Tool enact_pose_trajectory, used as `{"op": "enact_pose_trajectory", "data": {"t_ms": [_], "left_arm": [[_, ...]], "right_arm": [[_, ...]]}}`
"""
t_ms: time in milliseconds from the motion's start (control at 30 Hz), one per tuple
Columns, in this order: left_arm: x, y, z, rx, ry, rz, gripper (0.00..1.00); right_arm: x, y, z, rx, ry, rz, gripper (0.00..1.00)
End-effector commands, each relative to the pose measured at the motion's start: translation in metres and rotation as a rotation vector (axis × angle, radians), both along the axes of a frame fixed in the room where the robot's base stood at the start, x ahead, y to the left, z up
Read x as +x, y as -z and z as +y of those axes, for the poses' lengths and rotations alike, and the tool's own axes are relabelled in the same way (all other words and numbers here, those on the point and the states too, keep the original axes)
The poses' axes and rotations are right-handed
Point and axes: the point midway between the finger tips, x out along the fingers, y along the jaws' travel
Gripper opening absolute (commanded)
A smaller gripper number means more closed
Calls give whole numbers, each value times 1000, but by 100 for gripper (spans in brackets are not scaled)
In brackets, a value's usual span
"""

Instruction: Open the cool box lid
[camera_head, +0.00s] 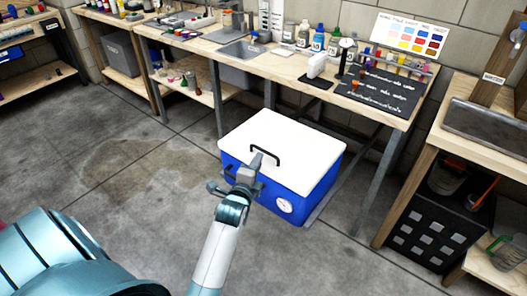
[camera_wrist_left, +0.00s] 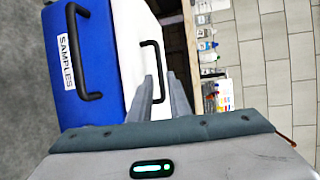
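The cool box stands on the floor with a blue body (camera_head: 293,200) and a white lid (camera_head: 305,145), which lies shut on top. A black handle (camera_head: 278,156) is on the lid near its front edge; it also shows in the left wrist view (camera_wrist_left: 158,62). My left gripper (camera_head: 257,163) is at the box's front edge by this handle. In the left wrist view its fingers (camera_wrist_left: 159,76) are apart, with the handle's bar showing between and beyond the tips. I cannot tell whether they surround it. My right gripper is not in view.
A black side handle (camera_wrist_left: 75,50) and a "SAMPLES" label (camera_wrist_left: 66,62) are on the blue body. A workbench (camera_head: 290,68) with bottles stands close behind the box. A black crate (camera_head: 430,225) is under the right bench. Concrete floor (camera_head: 110,190) is clear at left.

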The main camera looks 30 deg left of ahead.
Motion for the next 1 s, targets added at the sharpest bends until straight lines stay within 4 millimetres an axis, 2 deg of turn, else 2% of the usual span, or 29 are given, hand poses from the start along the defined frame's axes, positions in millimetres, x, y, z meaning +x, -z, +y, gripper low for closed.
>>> {"op": "enact_pose_trajectory", "data": {"t_ms": [200, 433, 600, 900, 933, 1000], "left_arm": [[38, 7, 12, -1, 0, 0, 17], [65, 13, 21, -1, 0, 0, 17], [73, 15, 24, 0, 1, 0, 17], [75, 15, 25, 0, 1, 0, 17], [75, 15, 25, 0, 0, 0, 15], [74, 15, 25, 0, 0, 0, 0]], "right_arm": [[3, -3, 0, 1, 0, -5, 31], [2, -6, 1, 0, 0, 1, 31], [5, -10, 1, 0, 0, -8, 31], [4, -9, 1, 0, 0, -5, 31], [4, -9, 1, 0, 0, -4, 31], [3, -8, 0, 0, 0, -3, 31]]}}
